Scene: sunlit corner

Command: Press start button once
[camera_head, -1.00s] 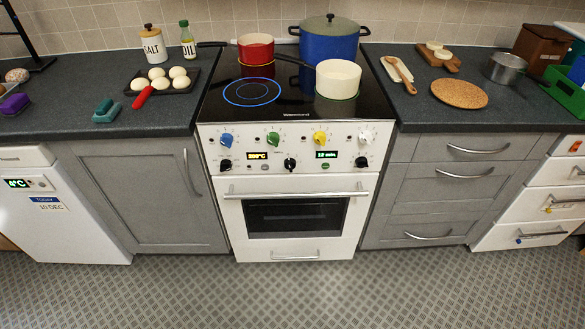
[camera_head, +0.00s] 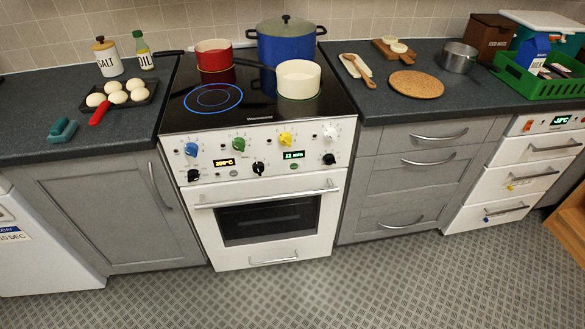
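The white stove (camera_head: 264,190) stands in the middle of the view. Its front panel has blue, green, yellow and white knobs above several black knobs. A small green button (camera_head: 294,166) sits below the right display (camera_head: 293,155), which seems to read 12 min. A small grey button (camera_head: 234,173) sits below the left display (camera_head: 223,162), which seems to read 200°C. Any labels on the buttons are too small to read. Neither of my grippers is in view.
A red pot (camera_head: 213,57), a white pan (camera_head: 299,79) and a blue pot (camera_head: 286,46) stand on the hob; a blue ring (camera_head: 213,99) glows at its front left. The oven handle (camera_head: 267,195) juts out below the panel. The floor (camera_head: 330,285) in front is clear.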

